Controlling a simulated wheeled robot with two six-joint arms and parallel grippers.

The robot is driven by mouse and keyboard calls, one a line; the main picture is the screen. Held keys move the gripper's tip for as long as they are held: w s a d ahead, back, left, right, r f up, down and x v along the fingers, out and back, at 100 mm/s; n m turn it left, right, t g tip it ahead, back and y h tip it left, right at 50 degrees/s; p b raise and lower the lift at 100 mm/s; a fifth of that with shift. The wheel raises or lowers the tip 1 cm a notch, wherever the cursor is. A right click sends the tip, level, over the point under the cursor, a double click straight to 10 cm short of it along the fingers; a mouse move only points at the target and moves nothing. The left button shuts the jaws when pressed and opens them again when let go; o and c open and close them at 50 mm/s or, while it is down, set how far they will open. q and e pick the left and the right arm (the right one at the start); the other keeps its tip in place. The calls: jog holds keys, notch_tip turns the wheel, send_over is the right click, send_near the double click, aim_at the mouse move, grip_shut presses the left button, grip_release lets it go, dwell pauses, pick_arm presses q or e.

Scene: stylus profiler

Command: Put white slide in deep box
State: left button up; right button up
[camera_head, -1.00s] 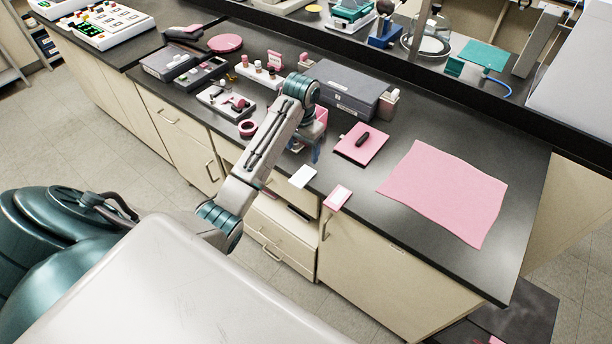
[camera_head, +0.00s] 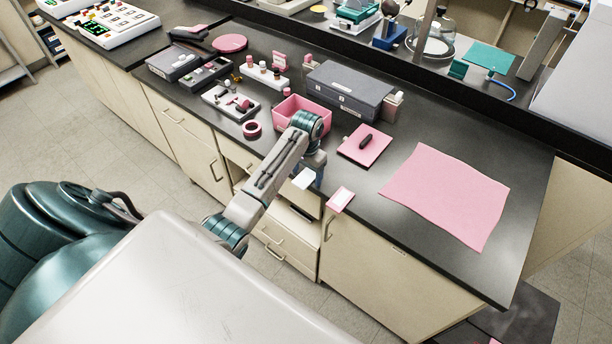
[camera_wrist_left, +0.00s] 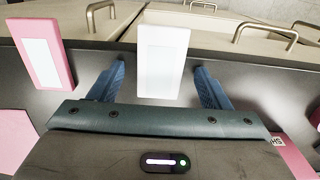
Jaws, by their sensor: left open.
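The white slide (camera_head: 303,179) lies flat near the front edge of the dark bench, partly beside my gripper. In the left wrist view the white slide (camera_wrist_left: 163,60) lies between the two blue fingers. My left gripper (camera_head: 313,172) is open, low over the bench at the slide, with a finger on each side of it; it also shows in the wrist view (camera_wrist_left: 160,72). I cannot tell whether the fingers touch the slide. A deep pink open-topped box (camera_head: 286,107) stands just behind my left wrist, which hides part of it.
A pink-framed slide (camera_head: 340,200) lies to the right at the bench edge. A pink pad (camera_head: 372,149) with a dark object and a large pink sheet (camera_head: 445,194) lie farther right. A grey case (camera_head: 350,88) stands behind the box.

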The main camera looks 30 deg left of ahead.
pick_arm(q)
jog(key=c, duration=1.1)
jog(key=shift+r, duration=0.1)
jog(key=shift+c, duration=0.2)
